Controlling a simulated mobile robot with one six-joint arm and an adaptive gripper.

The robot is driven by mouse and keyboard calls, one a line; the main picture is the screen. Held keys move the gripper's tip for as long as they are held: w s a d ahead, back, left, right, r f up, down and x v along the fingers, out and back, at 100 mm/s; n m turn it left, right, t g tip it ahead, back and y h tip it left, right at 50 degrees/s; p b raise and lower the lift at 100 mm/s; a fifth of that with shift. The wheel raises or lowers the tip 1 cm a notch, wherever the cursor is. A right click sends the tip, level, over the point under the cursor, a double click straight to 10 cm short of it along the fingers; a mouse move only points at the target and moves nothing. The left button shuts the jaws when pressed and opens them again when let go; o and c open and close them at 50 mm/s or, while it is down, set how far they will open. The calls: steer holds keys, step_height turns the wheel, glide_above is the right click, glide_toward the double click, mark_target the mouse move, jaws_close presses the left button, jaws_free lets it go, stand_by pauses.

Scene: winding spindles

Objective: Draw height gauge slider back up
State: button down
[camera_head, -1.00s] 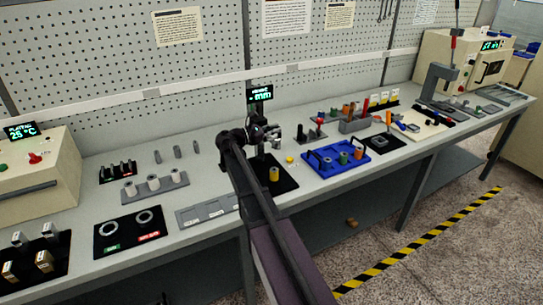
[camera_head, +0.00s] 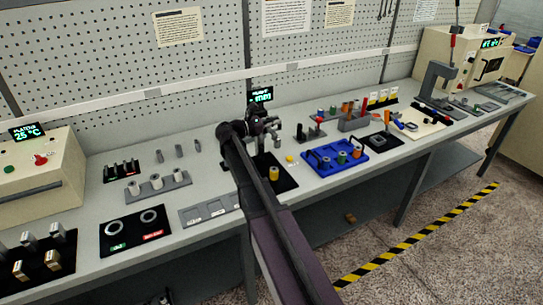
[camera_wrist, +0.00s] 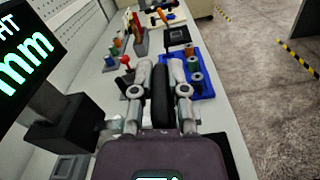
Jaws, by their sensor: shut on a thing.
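The height gauge shows its dark display with green "mm" text (camera_head: 262,95) behind my gripper; the display also fills the left of the wrist view (camera_wrist: 28,55). Below it in the wrist view are a grey post and a black block (camera_wrist: 68,122). My gripper (camera_head: 268,120) is at the gauge, above its black mat (camera_head: 287,184). In the wrist view my gripper (camera_wrist: 161,72) is shut on an upright black rounded piece (camera_wrist: 160,100), which seems to be the slider's handle. The arm hides most of the gauge. A yellow cylinder (camera_head: 274,173) stands on the mat below.
A blue tray (camera_head: 318,168) with several spools lies right of the mat. A grey block with cylinders (camera_head: 158,187) and a grey plate (camera_head: 210,209) are to the left. A pegboard wall (camera_head: 210,75) stands close behind the bench.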

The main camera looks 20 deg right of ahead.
steer(key=shift+w+r, duration=0.15)
steer(key=shift+r, duration=0.25)
steer(key=c, duration=0.6)
jaws_free()
steer(key=shift+r, duration=0.1)
steer(key=shift+c, duration=0.2)
steer(key=shift+a, duration=0.1)
steer(key=a, duration=0.6)
steer(key=shift+s+a, duration=0.25)
steer(key=shift+a, duration=0.15)
steer(key=shift+p, duration=0.3)
